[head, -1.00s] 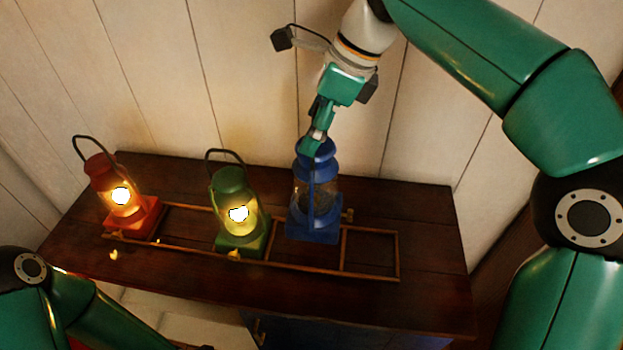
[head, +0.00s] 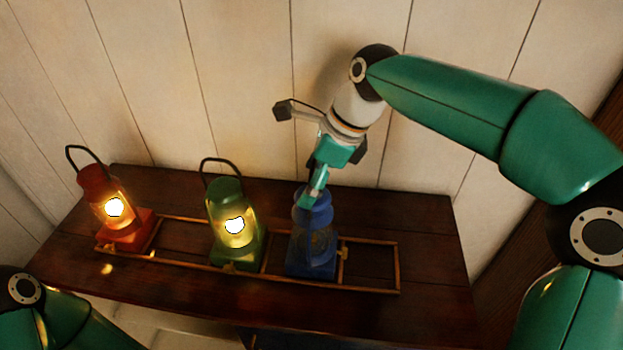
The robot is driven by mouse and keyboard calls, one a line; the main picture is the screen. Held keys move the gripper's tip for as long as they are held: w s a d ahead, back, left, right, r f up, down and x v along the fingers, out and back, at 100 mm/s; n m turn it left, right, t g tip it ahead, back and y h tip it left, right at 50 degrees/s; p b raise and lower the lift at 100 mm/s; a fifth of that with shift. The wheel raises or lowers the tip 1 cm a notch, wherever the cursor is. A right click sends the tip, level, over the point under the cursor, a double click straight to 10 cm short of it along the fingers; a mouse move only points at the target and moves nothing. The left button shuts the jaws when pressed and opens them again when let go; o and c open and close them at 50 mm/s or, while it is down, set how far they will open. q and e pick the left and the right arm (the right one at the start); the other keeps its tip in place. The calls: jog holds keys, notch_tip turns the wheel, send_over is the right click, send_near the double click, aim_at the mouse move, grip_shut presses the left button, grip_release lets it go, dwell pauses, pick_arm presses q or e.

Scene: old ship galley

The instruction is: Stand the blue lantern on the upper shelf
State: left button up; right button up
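The blue lantern (head: 313,240) is unlit and upright on or just above the dark wooden upper shelf (head: 430,215). Its base is within the right part of the thin wooden rail frame, between the green lantern and the frame's right end. I cannot tell whether the base touches the shelf. My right gripper (head: 309,198) comes down from above and is shut at the lantern's top; the fingertips and handle are partly hidden. My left arm shows only at the lower left corner, and its gripper is out of view.
A lit green lantern (head: 232,222) stands close to the left of the blue one. A lit red lantern (head: 113,211) stands at the far left. The wooden rail frame (head: 398,268) runs around their bases. A pale plank wall (head: 240,90) rises behind.

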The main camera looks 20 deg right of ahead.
jog(key=o, duration=1.6)
jog(key=shift+f, duration=0.1)
jog(key=shift+c, duration=0.2)
jog(key=shift+o, duration=0.2)
